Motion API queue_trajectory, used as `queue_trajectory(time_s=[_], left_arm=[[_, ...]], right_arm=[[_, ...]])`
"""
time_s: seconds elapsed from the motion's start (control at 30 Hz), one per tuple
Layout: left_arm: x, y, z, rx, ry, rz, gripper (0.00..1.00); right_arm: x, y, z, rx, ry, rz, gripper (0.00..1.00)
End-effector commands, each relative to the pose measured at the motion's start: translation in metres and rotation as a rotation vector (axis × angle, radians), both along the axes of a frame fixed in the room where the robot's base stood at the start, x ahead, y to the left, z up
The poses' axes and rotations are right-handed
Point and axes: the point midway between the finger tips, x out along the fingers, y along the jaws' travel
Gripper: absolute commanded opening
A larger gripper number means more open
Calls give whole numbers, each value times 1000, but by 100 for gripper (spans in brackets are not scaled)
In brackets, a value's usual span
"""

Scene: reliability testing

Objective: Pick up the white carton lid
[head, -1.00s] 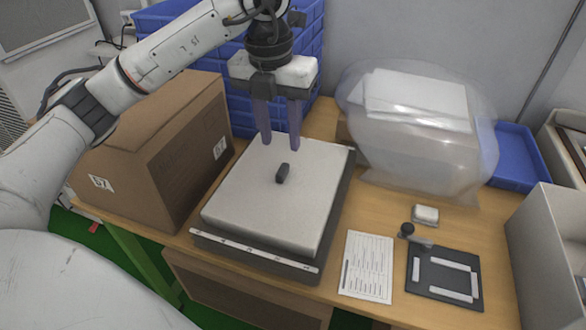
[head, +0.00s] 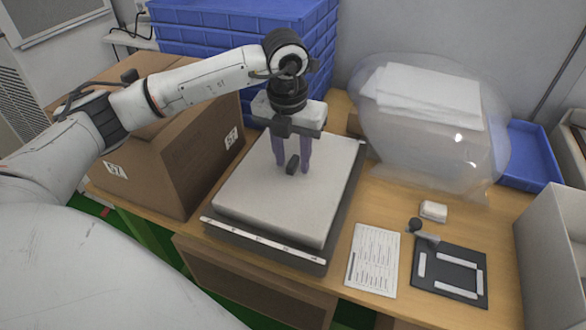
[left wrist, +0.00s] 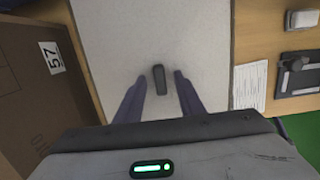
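The white carton lid (head: 270,205) is a flat, pale square panel with a small dark handle (head: 292,164) near its middle. It lies on a dark, low carton base (head: 262,245) on the table. My left gripper (head: 293,170) is open, fingers pointing down, just above the lid beside the handle. In the left wrist view the handle (left wrist: 159,78) shows ahead of and between the two open fingers (left wrist: 160,98), with nothing held. Whether the fingertips touch the lid cannot be told. My right gripper is not in view.
A brown cardboard box (head: 165,150) stands close on the left. Blue crates (head: 235,30) are stacked behind. A clear bag with white sheets (head: 425,120) stands back right. A paper sheet (head: 372,260) and a dark fixture plate (head: 450,270) lie at the right.

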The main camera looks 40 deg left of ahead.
Motion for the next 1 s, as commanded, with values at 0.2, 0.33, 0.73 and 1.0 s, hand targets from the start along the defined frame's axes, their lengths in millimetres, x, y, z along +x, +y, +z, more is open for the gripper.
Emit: queue_trajectory(time_s=[0.2,0.33,0.73,1.0], left_arm=[[0,0,0,-1,0,0,15],[0,0,1,-1,0,-1,0],[1,-1,8,-2,-4,0,0],[2,-1,50,-3,-8,-2,0]], right_arm=[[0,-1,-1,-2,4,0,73],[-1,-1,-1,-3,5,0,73],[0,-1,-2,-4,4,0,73],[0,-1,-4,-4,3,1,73]])
